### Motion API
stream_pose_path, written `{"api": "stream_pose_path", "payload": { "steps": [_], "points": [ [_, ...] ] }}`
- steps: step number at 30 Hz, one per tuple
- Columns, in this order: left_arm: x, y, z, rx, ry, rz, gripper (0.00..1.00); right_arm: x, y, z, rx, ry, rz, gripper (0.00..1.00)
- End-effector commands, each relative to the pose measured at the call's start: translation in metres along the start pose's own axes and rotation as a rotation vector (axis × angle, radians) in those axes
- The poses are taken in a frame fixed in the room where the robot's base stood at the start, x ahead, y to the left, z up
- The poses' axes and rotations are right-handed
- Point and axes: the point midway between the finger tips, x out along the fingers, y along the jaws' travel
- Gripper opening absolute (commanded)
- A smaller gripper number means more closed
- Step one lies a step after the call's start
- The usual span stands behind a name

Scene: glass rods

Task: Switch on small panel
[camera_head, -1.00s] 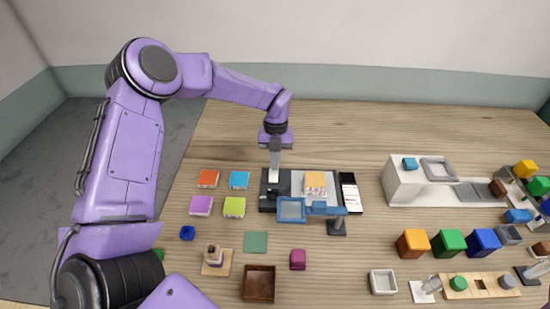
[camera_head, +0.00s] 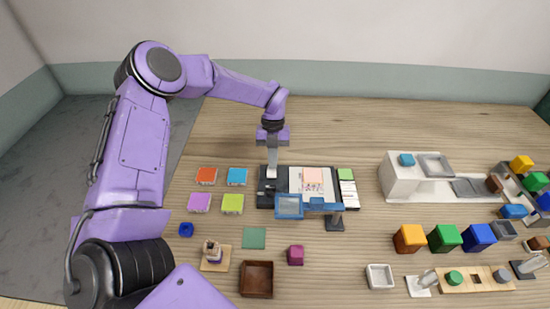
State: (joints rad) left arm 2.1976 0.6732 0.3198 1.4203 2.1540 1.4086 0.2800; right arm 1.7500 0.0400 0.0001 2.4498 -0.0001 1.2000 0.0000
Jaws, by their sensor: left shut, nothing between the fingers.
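A dark device (camera_head: 266,200) lies near the middle of the table. Its larger panel (camera_head: 300,188) is bright white with a pinkish block or picture on it. The small panel (camera_head: 348,194) at its right side has a green top part and white lines below. My left gripper (camera_head: 271,176) is shut and empty, pointing down at the dark left part of the device. Its fingertips are at or just above a dark spot there; I cannot tell if they touch. My right gripper is not in view.
A blue-framed glass piece (camera_head: 289,206) on a stand (camera_head: 335,223) is in front of the device. Coloured flat blocks (camera_head: 237,177) lie to its left. A brown tray (camera_head: 257,280) is in front. A white unit (camera_head: 403,178) and several cubes (camera_head: 445,238) are to the right. The back of the table is clear.

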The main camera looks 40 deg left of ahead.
Motion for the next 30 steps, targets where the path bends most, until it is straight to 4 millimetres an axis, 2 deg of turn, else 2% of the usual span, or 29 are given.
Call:
{"api": "stream_pose_path", "payload": {
  "steps": [7, 18, 20, 25, 27, 30],
  "points": [
    [-0.002, -0.001, -0.013, 0.002, 0.001, 0.000, 0.00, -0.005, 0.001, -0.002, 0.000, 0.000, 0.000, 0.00],
    [-0.004, -0.001, -0.015, 0.002, -0.001, 0.000, 0.00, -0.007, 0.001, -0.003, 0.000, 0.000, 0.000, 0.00],
    [-0.010, -0.001, -0.016, 0.002, -0.001, -0.001, 0.00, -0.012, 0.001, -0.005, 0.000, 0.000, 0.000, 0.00],
    [-0.048, 0.000, -0.024, 0.000, -0.002, -0.003, 0.00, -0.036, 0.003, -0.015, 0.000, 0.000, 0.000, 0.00],
    [-0.052, 0.000, -0.015, -0.002, -0.006, -0.003, 0.00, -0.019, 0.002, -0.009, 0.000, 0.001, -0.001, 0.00],
    [-0.077, 0.000, -0.010, -0.001, -0.007, -0.002, 0.00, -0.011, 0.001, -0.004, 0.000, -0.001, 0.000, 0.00]
  ]
}}
